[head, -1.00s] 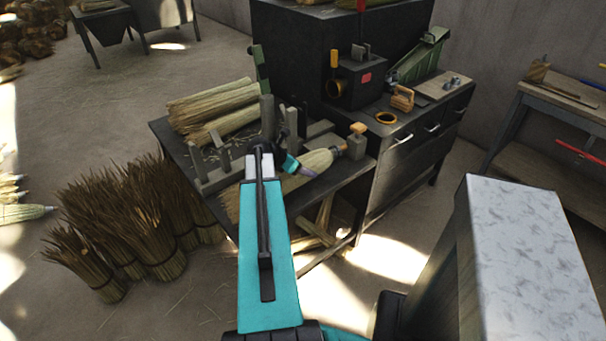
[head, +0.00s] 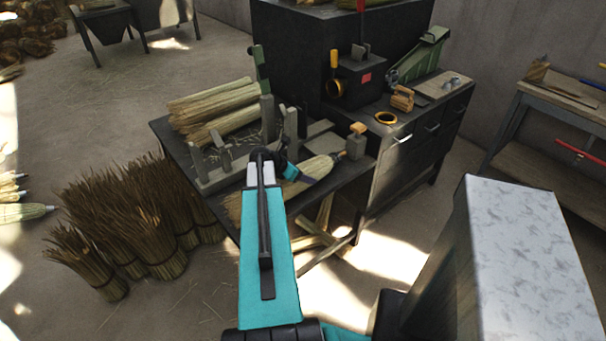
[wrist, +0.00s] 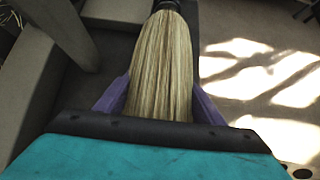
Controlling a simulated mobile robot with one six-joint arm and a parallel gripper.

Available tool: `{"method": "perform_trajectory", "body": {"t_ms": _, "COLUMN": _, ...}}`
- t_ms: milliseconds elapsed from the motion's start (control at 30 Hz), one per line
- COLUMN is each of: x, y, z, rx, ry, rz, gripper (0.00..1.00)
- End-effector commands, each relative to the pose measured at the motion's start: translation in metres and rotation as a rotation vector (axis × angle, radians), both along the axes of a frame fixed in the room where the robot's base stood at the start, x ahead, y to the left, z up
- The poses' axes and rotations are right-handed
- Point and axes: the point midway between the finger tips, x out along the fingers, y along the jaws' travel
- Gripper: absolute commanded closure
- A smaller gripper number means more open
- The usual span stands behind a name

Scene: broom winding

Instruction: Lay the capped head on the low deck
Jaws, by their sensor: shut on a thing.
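The capped head is a bundle of pale straw. In the head view (head: 321,166) it lies slanting along the front of the low dark deck (head: 350,178), its narrow end to the upper right near a grey post. My gripper (head: 304,178) is shut across the straw. In the wrist view the straw (wrist: 160,65) runs between my two purple fingers, with a dark collar (wrist: 167,5) at the top edge. Straw also fans out left of my arm. I cannot tell whether the head touches the deck.
A dark cabinet (head: 420,125) adjoins at right. Brown bundles (head: 150,215) stand on the floor at left.

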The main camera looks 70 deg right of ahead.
Motion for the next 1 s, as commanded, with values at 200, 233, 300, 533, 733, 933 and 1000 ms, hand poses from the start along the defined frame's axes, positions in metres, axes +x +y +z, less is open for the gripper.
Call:
{"method": "perform_trajectory", "body": {"t_ms": 200, "x": 0.0001, "y": -0.0002, "z": 0.0006, "rx": -0.001, "ry": 0.000, "rz": 0.001, "gripper": 0.70}}
{"method": "perform_trajectory", "body": {"t_ms": 233, "x": 0.0001, "y": -0.0003, "z": 0.0001, "rx": -0.001, "ry": 0.000, "rz": 0.001, "gripper": 0.70}}
{"method": "perform_trajectory", "body": {"t_ms": 300, "x": 0.0002, "y": -0.0003, "z": -0.0016, "rx": -0.001, "ry": 0.000, "rz": 0.001, "gripper": 0.70}}
{"method": "perform_trajectory", "body": {"t_ms": 533, "x": 0.0002, "y": 0.0000, "z": -0.0044, "rx": 0.000, "ry": -0.001, "rz": 0.001, "gripper": 0.23}}
{"method": "perform_trajectory", "body": {"t_ms": 733, "x": 0.0011, "y": 0.0000, "z": -0.0042, "rx": 0.000, "ry": 0.000, "rz": 0.001, "gripper": 0.19}}
{"method": "perform_trajectory", "body": {"t_ms": 933, "x": 0.0011, "y": 0.0000, "z": -0.0025, "rx": 0.000, "ry": -0.001, "rz": 0.002, "gripper": 0.19}}
{"method": "perform_trajectory", "body": {"t_ms": 1000, "x": 0.0011, "y": 0.0000, "z": 0.0004, "rx": 0.000, "ry": -0.001, "rz": 0.002, "gripper": 0.19}}
